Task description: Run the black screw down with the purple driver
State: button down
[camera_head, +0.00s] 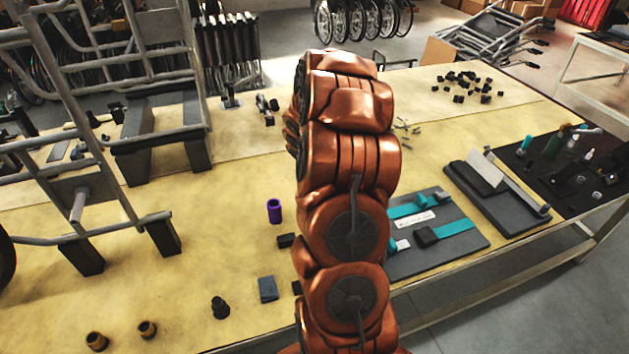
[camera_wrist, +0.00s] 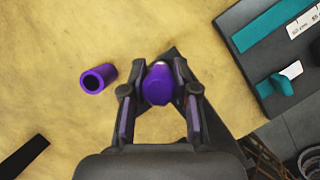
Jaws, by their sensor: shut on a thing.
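In the wrist view my gripper (camera_wrist: 158,72) is shut on a rounded purple piece, which looks like the purple driver (camera_wrist: 157,88). A pale bit shows at its far end. The held piece is above the table, and I cannot tell whether it touches anything below. A separate hollow purple cylinder (camera_wrist: 98,77) is on the yellow table left of my gripper, apart from it. The same cylinder (camera_head: 274,211) stands left of my arm in the head view, where my arm hides my gripper. I cannot make out the black screw for sure.
A grey mat with teal straps (camera_head: 455,250) lies right of my arm. A wheelchair frame (camera_head: 95,130) stands at the left. Small dark blocks (camera_head: 267,289), a black fitting (camera_head: 220,307) and brass-coloured pieces (camera_head: 97,341) lie near the front edge.

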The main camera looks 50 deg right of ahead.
jog(key=shift+f+b, duration=0.35)
jog(key=shift+f, duration=0.5)
jog(key=c, duration=1.4)
grip_release()
grip_shut()
jog(key=shift+f+m+g+b, duration=0.35)
jog(key=shift+m+g+b, duration=0.05)
jog(key=shift+m+b, duration=0.75)
jog(key=shift+r+m+h, duration=0.15)
jog(key=shift+m+h, duration=0.15)
jog(key=shift+m, duration=0.25)
jog(key=shift+r+p, duration=0.85)
jog(key=shift+r, duration=0.25)
